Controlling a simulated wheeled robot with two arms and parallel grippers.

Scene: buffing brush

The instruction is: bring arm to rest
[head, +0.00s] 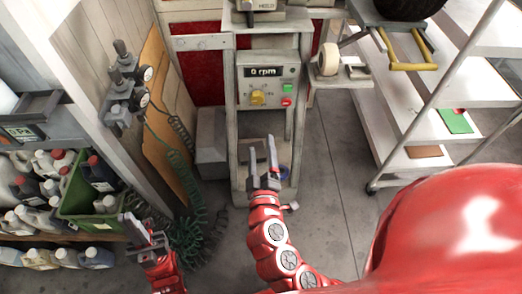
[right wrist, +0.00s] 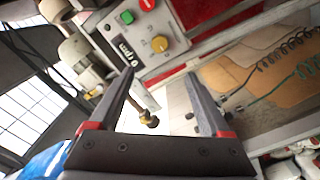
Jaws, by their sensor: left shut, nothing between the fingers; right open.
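My right gripper (head: 261,147) is open and empty in the middle of the head view, in front of the grey machine stand and below its control panel (head: 270,79). The right wrist view shows its two dark fingers (right wrist: 160,88) spread apart with nothing held between them. My left gripper (head: 143,232) is shut and empty at the lower left, in front of the shelf of bottles. The panel display reads 0 rpm. A yellow knob (head: 258,97), a green button and a red button (head: 287,102) sit on the panel.
A pale wheel (head: 329,59) is mounted right of the panel. A white tiered cart (head: 412,150) stands at the right. A green crate (head: 88,205) and several bottles fill the left shelf. Coiled green hoses (head: 190,240) lie near my left gripper. Open floor (head: 335,190) lies right of the stand.

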